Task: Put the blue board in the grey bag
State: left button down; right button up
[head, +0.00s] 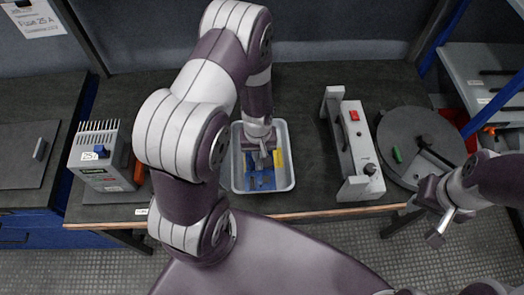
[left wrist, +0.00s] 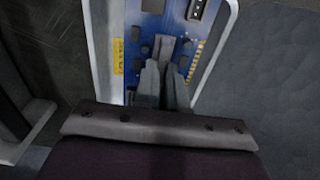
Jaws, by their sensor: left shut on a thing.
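The blue board (head: 262,182) lies in a light grey tray (head: 237,168) on the dark bench. My right gripper (head: 432,215) hangs open and empty past the bench's front right. I cannot make out a grey bag in either view.
A grey finned unit (head: 98,158) stands left of the tray. A white frame with a red switch (head: 354,115) stands right of it, then a round grey disc (head: 415,140) with a green piece on it. Shelves (head: 480,70) are at far right.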

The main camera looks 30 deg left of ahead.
pick_arm(q)
jog(key=w+f, duration=0.1)
jog(key=w+a+f, duration=0.1)
jog(key=w, duration=0.1)
jog(key=shift+w+a+f, duration=0.1)
jog(key=shift+w+a, duration=0.05)
jog(key=shift+w, duration=0.15)
jog(key=shift+w+a+f, duration=0.1)
jog(key=shift+w+f, duration=0.1)
jog(key=shift+f, duration=2)
jog(key=shift+f, duration=0.15)
jog(key=c, duration=1.2)
grip_release()
notch_tip(320, 180, up, 12)
jog(key=shift+f, duration=0.1)
jog(key=s+d+r+m, duration=0.2)
jog(key=s+r+m, duration=0.1)
jog(key=r, duration=0.4)
jog(key=s+d+r+m+t, duration=0.1)
jog(key=s+d+r+m, duration=0.2)
jog(key=s+r, duration=0.3)
jog(key=shift+d+r+m, duration=0.2)
jog(key=shift+r+m, duration=0.1)
jog(key=shift+r, duration=0.5)
